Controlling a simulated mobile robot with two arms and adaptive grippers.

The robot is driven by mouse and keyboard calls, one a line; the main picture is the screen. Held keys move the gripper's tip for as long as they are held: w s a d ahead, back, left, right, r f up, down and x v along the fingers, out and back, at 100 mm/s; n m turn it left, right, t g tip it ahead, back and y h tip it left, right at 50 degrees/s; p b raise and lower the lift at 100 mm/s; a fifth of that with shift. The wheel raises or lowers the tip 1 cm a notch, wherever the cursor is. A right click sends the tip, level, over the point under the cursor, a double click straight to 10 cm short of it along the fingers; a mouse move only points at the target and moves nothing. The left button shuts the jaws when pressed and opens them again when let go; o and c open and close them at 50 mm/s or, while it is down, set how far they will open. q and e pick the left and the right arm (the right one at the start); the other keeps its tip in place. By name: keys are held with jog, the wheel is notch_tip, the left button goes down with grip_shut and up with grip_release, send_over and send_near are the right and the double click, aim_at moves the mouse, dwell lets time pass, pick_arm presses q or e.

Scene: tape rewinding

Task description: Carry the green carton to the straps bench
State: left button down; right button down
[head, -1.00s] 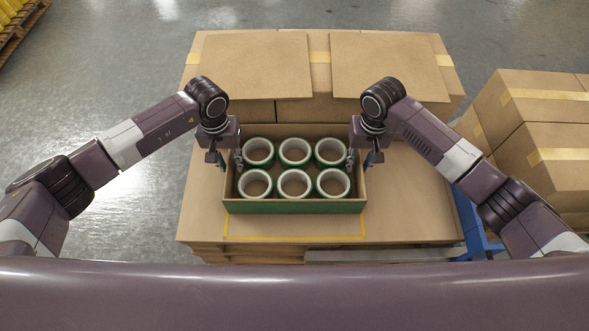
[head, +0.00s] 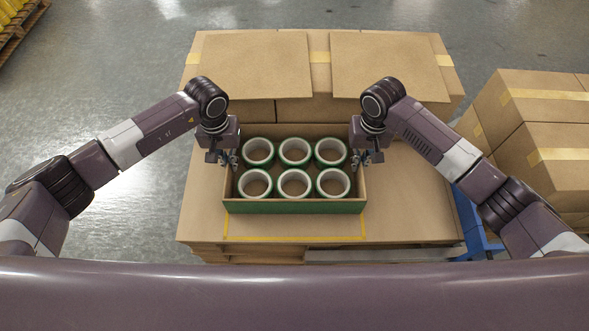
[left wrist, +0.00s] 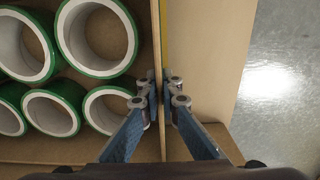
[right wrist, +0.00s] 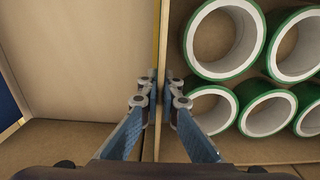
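The green carton (head: 295,207) is an open box with a green front. It sits on a cardboard-topped stack and holds several green-edged tape rolls (head: 294,183). My left gripper (head: 229,159) is shut on the carton's left wall; in the left wrist view (left wrist: 161,82) one finger is inside and one outside. My right gripper (head: 366,157) is shut on the right wall in the same way, as the right wrist view (right wrist: 160,82) shows. The carton appears level and resting on the surface. I cannot make out a straps bench in these views.
A yellow outline (head: 295,237) marks the surface in front of the carton. Large cardboard boxes (head: 250,65) stand right behind it. More taped boxes (head: 545,105) stand at the right, near a blue frame (head: 470,225). Grey floor (head: 100,90) is open at the left.

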pick_arm(q)
jog(key=shift+w+r, duration=0.1)
jog(key=shift+r, duration=0.05)
pick_arm(e)
jog(key=shift+w+r, duration=0.1)
jog(key=shift+r, duration=0.05)
